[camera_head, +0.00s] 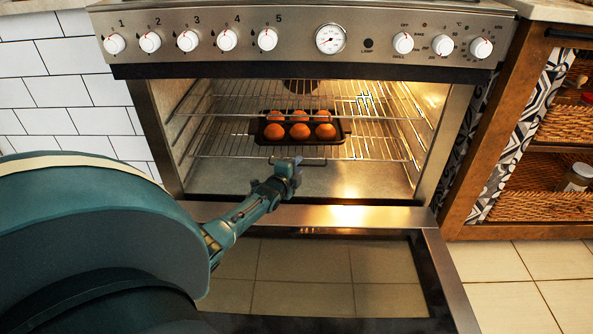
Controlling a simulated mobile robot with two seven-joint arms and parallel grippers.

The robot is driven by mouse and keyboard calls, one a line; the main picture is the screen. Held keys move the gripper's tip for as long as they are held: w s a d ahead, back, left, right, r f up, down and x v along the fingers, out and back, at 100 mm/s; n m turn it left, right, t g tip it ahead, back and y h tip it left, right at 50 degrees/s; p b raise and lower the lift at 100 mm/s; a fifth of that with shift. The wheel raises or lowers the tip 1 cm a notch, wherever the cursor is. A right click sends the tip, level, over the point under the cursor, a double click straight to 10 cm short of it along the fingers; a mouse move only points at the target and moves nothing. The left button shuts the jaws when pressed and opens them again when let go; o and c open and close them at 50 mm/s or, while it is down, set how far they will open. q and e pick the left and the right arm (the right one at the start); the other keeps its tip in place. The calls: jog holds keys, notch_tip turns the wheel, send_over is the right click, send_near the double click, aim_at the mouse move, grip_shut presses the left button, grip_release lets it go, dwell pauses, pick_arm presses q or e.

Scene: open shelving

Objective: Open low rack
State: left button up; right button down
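The oven is open, with its door (330,275) folded down. The low rack (225,147) is a wire shelf inside the oven cavity, and it appears to be pushed in. A dark tray (262,136) with several round orange-brown baked items (299,131) appears to rest on it. My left gripper (288,176) is at the oven mouth, just below and in front of the low rack's front edge in the picture. Its fingers are small and partly hidden, so I cannot tell whether they touch the rack or are open. My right gripper is not in view.
An upper wire rack (235,108) sits above the low one. The control panel (300,45) with knobs is above the cavity. A wooden shelf unit (490,140) with wicker baskets stands at the right, and a white tiled wall (65,90) is at the left.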

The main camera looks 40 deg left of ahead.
pick_arm(q)
grip_shut()
dwell(0.6)
